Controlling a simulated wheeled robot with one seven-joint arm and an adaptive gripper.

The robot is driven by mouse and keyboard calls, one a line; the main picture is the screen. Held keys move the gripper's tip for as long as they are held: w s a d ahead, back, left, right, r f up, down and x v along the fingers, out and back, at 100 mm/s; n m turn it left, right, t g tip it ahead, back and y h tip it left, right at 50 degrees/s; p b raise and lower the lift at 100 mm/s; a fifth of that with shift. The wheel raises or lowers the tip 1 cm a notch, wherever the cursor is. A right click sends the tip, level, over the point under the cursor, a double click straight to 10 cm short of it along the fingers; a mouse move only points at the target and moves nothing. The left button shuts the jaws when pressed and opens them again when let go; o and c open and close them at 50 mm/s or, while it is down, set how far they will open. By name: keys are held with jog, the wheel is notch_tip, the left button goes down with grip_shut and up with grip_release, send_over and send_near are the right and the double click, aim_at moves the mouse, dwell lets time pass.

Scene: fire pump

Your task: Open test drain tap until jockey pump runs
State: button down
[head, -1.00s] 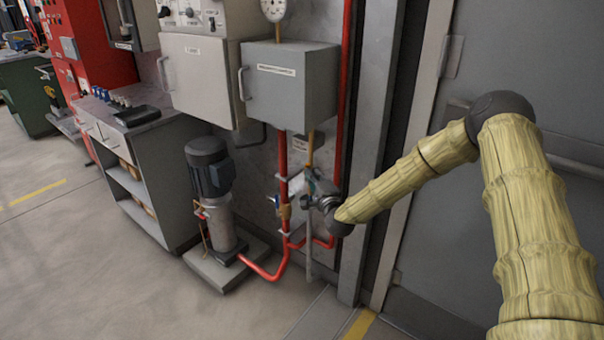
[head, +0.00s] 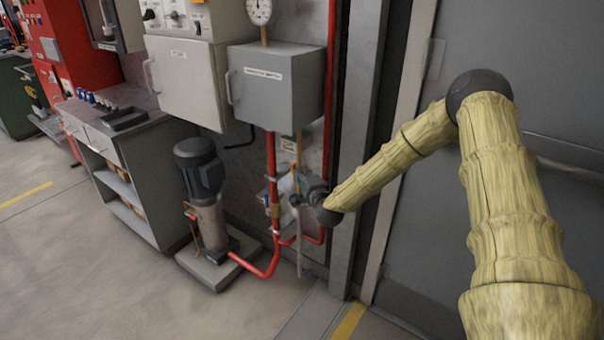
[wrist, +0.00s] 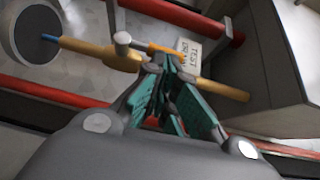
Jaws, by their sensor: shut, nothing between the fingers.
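The test drain tap is on a thin brass pipe (wrist: 100,52) in the wrist view, beside a small tag (wrist: 188,50) reading "TEST" and a partly covered second word. A grey-ended orange lever (wrist: 124,39) crosses near the pipe. My gripper (wrist: 168,66) is shut, its teal-padded fingers close against the lever and pipe; I cannot tell whether they touch. In the head view my gripper (head: 301,187) is at the pipes below the grey box, hiding most of the tap. The jockey pump (head: 204,190) stands left of it, dark motor on top; whether it runs cannot be seen.
A grey labelled box (head: 275,92) hangs above my gripper, with a round gauge (head: 260,11) on top. Red pipes (head: 271,180) run close by. A grey bench (head: 130,165) stands left. A door (head: 480,210) is behind my arm. Floor is clear in front.

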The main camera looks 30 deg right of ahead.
jog(key=s+a, duration=0.1)
jog(key=s, duration=1.3)
jog(key=s+a+f+n+g+y+p, duration=0.4)
jog(key=s+a+f+n+g, duration=0.45)
jog(key=s+a+f, duration=0.7)
jog(key=s+f+n+g+p, duration=0.1)
jog(key=s+f+n+g, duration=0.1)
jog(key=s, duration=0.8)
jog(key=s+a+f+n+g+h+p, duration=0.1)
jog(key=s+n+g, duration=0.3)
jog(key=s, duration=0.6)
jog(key=s+f+n+g+h+p, duration=0.1)
jog(key=s+f+n+g+p, duration=0.1)
jog(key=s, duration=0.8)
jog(key=shift+s+a+f+n+g, duration=0.2)
jog(key=shift+s+f+n+g, duration=0.15)
jog(key=shift+n+g, duration=0.35)
jog(key=shift+r, duration=0.1)
